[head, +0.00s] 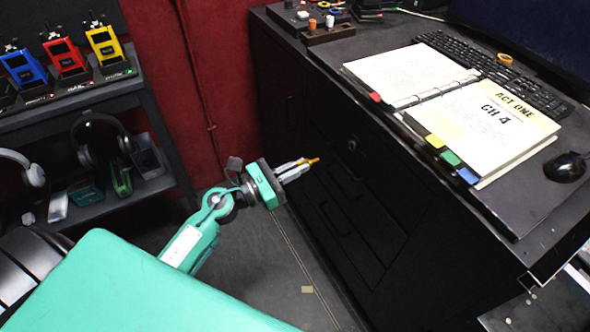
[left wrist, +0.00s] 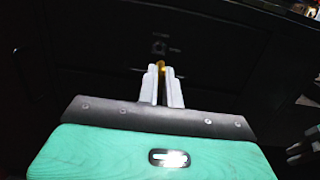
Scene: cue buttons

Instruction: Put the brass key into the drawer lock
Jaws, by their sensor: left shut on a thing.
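The brass key (head: 313,161) sticks out from the tips of my left gripper (head: 300,168), which is shut on it. In the left wrist view the key (left wrist: 161,66) shows as a small gold piece between the two pale fingers of the gripper (left wrist: 161,85). The drawer lock (head: 352,145) is a small round fitting on the black cabinet front, to the right of and above the key in the head view. In the left wrist view the lock (left wrist: 160,47) is dim, just beyond the key tip. The key looks apart from the lock.
The black desk cabinet (head: 385,235) has drawers with handles. A shelf (head: 150,95) with radios and headphones stands at the left. The floor (head: 265,245) between is mostly clear.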

